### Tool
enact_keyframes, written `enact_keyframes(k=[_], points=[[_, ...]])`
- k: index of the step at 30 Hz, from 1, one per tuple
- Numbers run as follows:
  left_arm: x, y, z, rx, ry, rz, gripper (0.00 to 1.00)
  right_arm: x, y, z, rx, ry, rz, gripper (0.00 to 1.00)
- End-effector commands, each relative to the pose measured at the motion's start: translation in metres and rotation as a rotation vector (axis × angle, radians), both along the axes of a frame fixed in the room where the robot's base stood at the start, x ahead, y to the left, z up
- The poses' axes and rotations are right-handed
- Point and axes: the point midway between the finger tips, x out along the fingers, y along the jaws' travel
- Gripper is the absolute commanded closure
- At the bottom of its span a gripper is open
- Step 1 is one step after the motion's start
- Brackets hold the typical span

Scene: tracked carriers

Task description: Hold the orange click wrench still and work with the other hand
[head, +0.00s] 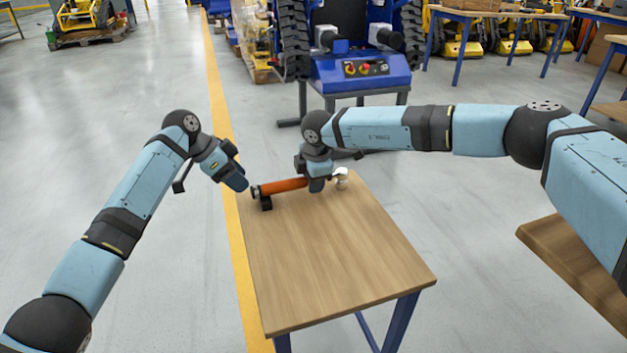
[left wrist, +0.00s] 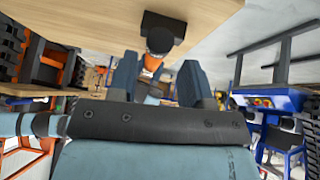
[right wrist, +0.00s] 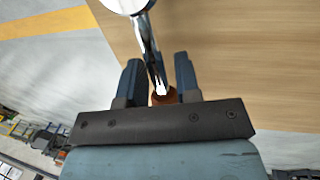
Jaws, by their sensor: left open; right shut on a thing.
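The orange click wrench (head: 284,186) lies along the far edge of the wooden table (head: 325,255), its orange handle toward the left and its shiny metal head toward the right. A small black support (head: 266,203) is under the handle end; it also shows in the left wrist view (left wrist: 165,28). My right gripper (head: 317,184) is shut on the wrench near the metal shaft. In the right wrist view the shaft (right wrist: 149,48) runs up between the fingers (right wrist: 157,70). My left gripper (head: 241,184) is open just left of the handle end, which shows between its fingers (left wrist: 160,75).
The table's near half is bare. A blue machine with black tracks (head: 360,70) stands behind the table. A second wooden surface (head: 575,260) is at the right, under my right arm. A yellow floor line (head: 235,240) runs along the table's left side.

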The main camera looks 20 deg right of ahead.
Motion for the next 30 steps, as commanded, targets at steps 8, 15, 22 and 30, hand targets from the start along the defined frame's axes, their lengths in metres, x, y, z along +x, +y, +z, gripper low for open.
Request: enact_keyframes(k=[8, 15, 22, 30], points=[[-0.002, -0.019, -0.027, -0.003, 0.004, 0.001, 0.55, 0.0, 0.0, 0.001, 0.0, -0.001, 0.0, 1.0], [-0.002, -0.025, -0.036, -0.002, 0.002, 0.002, 0.55, 0.0, 0.0, 0.001, 0.0, -0.001, 0.0, 1.0], [-0.002, -0.025, -0.036, -0.002, 0.002, 0.002, 0.55, 0.0, 0.0, 0.001, 0.0, -0.001, 0.0, 1.0], [-0.002, -0.025, -0.036, -0.001, -0.004, 0.003, 0.86, 0.0, 0.0, 0.001, 0.0, -0.001, 0.0, 1.0]])
